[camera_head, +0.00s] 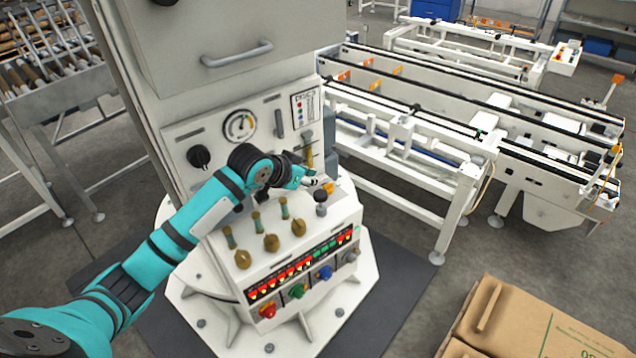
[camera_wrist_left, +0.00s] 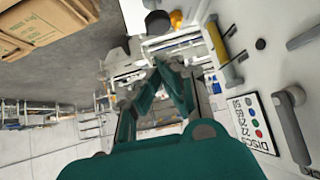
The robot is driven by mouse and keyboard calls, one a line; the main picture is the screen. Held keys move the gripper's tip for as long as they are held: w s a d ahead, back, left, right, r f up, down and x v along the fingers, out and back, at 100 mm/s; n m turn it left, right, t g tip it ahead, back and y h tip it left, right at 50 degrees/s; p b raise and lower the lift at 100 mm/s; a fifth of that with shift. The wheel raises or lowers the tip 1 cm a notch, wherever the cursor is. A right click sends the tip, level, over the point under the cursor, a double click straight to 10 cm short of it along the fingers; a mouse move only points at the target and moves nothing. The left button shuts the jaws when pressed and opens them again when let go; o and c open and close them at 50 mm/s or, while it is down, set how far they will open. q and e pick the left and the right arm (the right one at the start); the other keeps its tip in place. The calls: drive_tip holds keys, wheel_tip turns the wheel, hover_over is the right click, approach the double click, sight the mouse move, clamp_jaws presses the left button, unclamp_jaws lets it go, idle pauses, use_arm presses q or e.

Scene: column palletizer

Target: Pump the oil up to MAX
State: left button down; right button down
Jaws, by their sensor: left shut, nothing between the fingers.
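The oil sight tube (camera_head: 309,152), with yellow in it, stands upright on the front of the white machine, right of the round dial. The tube also shows in the wrist view (camera_wrist_left: 216,42), partly yellow; I cannot read its MAX mark or exact level. A lever with a black ball knob (camera_head: 321,196) stands on the ledge below it; a black knob (camera_wrist_left: 157,22) shows at the top of the wrist view. My left gripper (camera_head: 318,181) is shut and empty, just above the knob and in front of the tube's lower end. I cannot tell if it touches the knob. My right gripper is out of view.
The sloped panel has three brass-coloured levers (camera_head: 270,242), a row of lit buttons (camera_head: 300,268) and coloured knobs (camera_head: 297,291). A dial (camera_head: 239,125) and a DISCS label (camera_head: 305,109) are above. A conveyor frame (camera_head: 420,150) stands right; cardboard boxes (camera_head: 540,335) lie front right.

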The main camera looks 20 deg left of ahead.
use_arm(q)
drive_tip(key=v, duration=0.2)
drive_tip(key=b+v, duration=0.1)
drive_tip(key=shift+a+r, duration=0.35)
drive_tip(key=shift+r, duration=0.1)
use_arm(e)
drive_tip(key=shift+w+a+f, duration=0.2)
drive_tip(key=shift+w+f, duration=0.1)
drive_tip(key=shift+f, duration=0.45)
